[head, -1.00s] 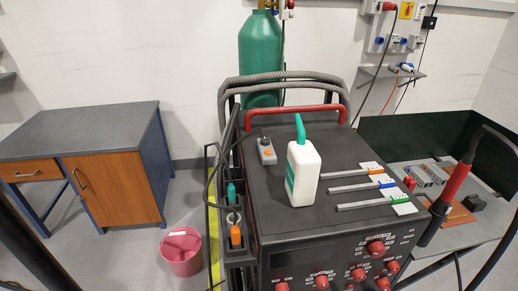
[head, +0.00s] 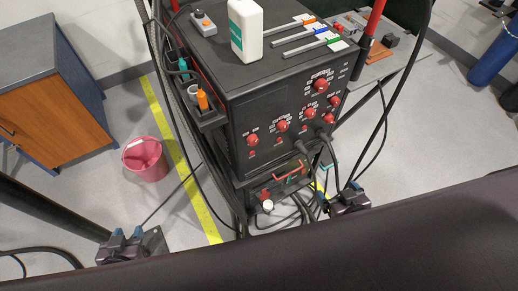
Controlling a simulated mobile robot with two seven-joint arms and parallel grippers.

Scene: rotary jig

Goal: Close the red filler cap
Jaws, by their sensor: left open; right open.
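A low black unit (head: 280,188) sits under the welding machine, with a red bar-like part (head: 290,171) on its upper front. A small round white part (head: 268,206) shows at its lower front. I cannot tell for certain which part is the red filler cap; the area is small and partly crossed by cables. My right gripper (head: 341,192) is open and empty, to the right of this unit among cables. My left gripper (head: 124,238) is open and empty over the floor at lower left, well away from the unit.
The welding machine (head: 280,110) has red knobs on its front and a white bottle (head: 246,32) on top. Cables hang at its left and right sides. A pink bucket (head: 145,160) stands left of a yellow floor line (head: 180,155). A cabinet (head: 50,95) is at far left.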

